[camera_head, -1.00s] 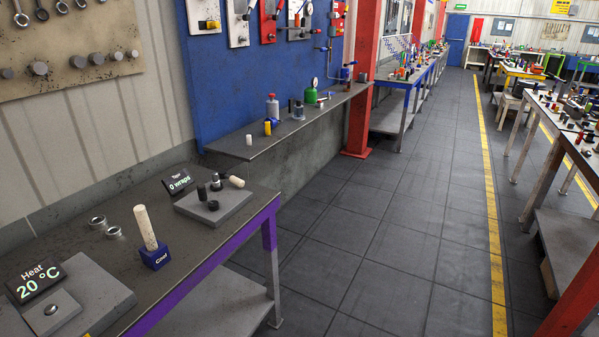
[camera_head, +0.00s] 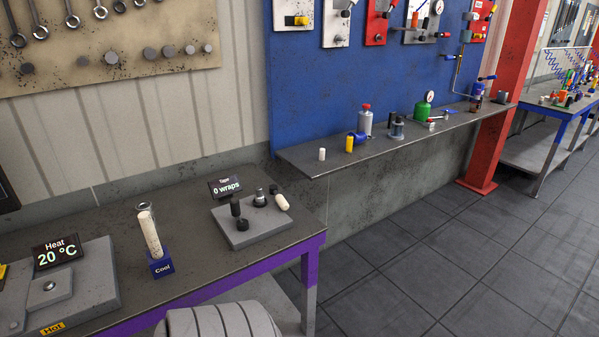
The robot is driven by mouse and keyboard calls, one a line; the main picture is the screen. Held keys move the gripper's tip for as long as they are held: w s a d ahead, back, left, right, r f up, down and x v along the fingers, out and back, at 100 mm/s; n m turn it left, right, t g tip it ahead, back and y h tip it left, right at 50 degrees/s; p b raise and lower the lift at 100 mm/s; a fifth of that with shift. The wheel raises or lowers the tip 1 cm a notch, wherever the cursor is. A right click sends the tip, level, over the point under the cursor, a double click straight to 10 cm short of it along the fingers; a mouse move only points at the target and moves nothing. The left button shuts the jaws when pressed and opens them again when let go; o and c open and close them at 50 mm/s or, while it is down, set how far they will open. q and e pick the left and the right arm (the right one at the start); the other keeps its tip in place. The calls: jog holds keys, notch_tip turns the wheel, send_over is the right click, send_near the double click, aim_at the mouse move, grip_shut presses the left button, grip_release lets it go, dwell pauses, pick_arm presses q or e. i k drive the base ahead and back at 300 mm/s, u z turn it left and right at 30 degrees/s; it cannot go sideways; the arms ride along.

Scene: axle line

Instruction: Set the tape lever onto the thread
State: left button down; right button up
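On the purple-edged bench, a grey tape block (camera_head: 262,233) stands beside a small display (camera_head: 227,187) reading "Tape 0 wraps". On the block are a black upright cylinder (camera_head: 235,207), a black ring-like piece (camera_head: 242,225), a dark fitting with a metallic top (camera_head: 260,197), and a white-ended cylinder (camera_head: 281,202) with a dark end, lying tilted. I cannot tell for certain which of these is the tape lever or which carries the thread. Neither of my grippers shows. A pale ribbed shape at the bottom edge is probably part of my arm.
A cream rod leans in a blue "Cool" holder (camera_head: 161,264) left of the tape block. Further left are a heat plate (camera_head: 85,290) and a "Heat 20 °C" display (camera_head: 54,253). A shelf (camera_head: 400,145) with bottles runs behind right. Floor at right is clear.

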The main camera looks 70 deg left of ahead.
aim_at(273, 188)
jog(key=u, duration=0.35)
jog(key=i, duration=1)
jog(key=u, duration=1.25)
jog(key=i, duration=0.65)
jog(key=u, duration=0.5)
